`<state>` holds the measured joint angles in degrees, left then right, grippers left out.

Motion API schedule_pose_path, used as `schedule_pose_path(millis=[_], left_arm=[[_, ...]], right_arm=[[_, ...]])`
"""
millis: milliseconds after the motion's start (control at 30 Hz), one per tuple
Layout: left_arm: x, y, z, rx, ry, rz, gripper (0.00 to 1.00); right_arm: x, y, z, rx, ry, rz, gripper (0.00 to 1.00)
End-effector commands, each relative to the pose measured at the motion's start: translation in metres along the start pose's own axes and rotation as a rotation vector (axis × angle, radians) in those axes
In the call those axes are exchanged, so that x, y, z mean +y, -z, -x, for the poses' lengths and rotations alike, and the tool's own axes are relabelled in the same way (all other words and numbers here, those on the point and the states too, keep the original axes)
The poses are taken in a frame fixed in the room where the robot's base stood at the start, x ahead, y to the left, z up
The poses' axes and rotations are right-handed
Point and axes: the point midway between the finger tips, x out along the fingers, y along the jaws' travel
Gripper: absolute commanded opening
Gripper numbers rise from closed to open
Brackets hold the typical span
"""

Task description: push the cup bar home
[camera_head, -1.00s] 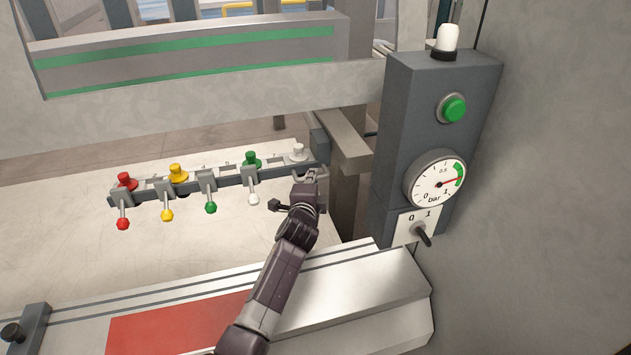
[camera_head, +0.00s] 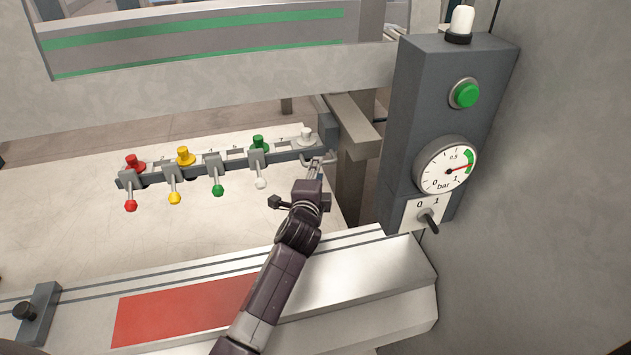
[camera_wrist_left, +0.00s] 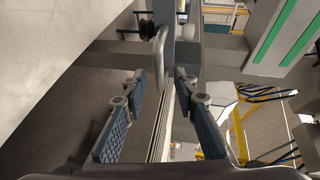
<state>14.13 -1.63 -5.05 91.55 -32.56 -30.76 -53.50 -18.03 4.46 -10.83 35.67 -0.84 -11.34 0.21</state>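The cup bar (camera_head: 230,164) is a dark rail lying over the pale sheet, carrying red, yellow, green and white suction cups and levers with coloured knobs. Its right end meets a dark block (camera_head: 327,125) beside a grey post. A bent metal handle (camera_wrist_left: 162,45) shows at the bar's end in the left wrist view. My left gripper (camera_head: 318,172) is at that right end, close to the handle. In the left wrist view its fingers (camera_wrist_left: 158,92) are apart, with the handle just ahead of the gap; contact cannot be told. My right gripper is not in view.
A grey control box (camera_head: 445,130) stands to the right with a green button (camera_head: 467,94), a gauge (camera_head: 446,165) and a 0/1 switch (camera_head: 428,222). A metal ledge with a red strip (camera_head: 180,308) runs along the front. The pale sheet (camera_head: 75,210) is open at left.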

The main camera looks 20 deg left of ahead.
Motion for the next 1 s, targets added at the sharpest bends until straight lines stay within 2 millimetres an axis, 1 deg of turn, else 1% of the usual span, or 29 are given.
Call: schedule_pose_path(millis=[33, 200, 400, 533, 733, 900, 1000], left_arm=[[0.001, 0.0, 0.01, 0.0, 0.0, -0.001, 0.27], [0.0, 0.0, 0.036, 0.001, 0.0, 0.0, 0.27], [0.0, 0.0, 0.054, 0.001, -0.001, 0.0, 0.27], [0.0, 0.0, 0.058, 0.001, -0.001, 0.0, 0.27], [0.0, 0.0, 0.059, 0.001, -0.001, 0.0, 0.27], [0.0, 0.0, 0.059, 0.001, -0.001, 0.0, 0.27], [-0.002, 0.0, 0.059, 0.001, 0.0, 0.0, 0.27]], right_arm=[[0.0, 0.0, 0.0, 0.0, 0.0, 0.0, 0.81], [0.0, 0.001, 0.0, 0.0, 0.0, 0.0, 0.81], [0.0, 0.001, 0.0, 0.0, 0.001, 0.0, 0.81], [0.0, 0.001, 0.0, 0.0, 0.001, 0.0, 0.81], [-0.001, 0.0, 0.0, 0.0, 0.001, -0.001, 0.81], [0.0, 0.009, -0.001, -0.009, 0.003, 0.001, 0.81], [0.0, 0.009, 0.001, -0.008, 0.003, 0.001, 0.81]])
